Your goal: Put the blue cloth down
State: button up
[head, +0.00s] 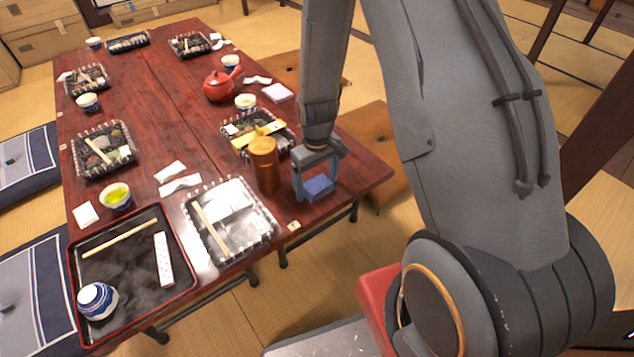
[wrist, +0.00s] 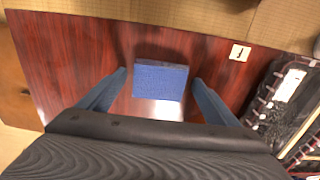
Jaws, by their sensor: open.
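The blue cloth (head: 318,187) is a small folded block lying on the red-brown table (head: 352,160) near its right front edge. In the wrist view the blue cloth (wrist: 160,80) lies flat on the wood, ahead of and between my fingers. My gripper (head: 313,192) is just above the table with its two fingers on either side of the cloth. In the wrist view my gripper (wrist: 158,88) is open, with a visible gap between each finger and the cloth.
A copper-coloured canister (head: 264,165) stands close to the left of my gripper. A lunch tray (head: 228,222) is at the front left, and a red teapot (head: 222,86) is farther back. A small tag (wrist: 239,52) lies near the table edge.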

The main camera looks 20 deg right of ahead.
aim_at(317, 184)
notch_tip(317, 184, up, 12)
jog(key=p, duration=0.4)
jog(key=s+a+r, duration=0.8)
jog(key=a+r, duration=0.2)
jog(key=r, duration=0.1)
jog(key=s+a+r+n, duration=0.1)
jog(key=s+a+r, duration=0.2)
jog(key=s, duration=0.5)
jog(key=s+a+r, duration=0.3)
jog(key=s+r, duration=0.2)
jog(key=s, duration=0.3)
jog(key=shift+s+a+n+y, duration=0.2)
jog(key=shift+n+y, duration=0.1)
jog(key=shift+n, duration=0.1)
jog(key=shift+w, duration=0.1)
jog(key=d+r+m+p, duration=0.5)
jog(key=d+r+p, duration=1.1)
jog(key=r+p, duration=0.4)
jog(key=s+p, duration=0.1)
jog(key=p, duration=0.3)
jog(key=shift+r+p, duration=0.2)
jog(key=shift+p, duration=0.1)
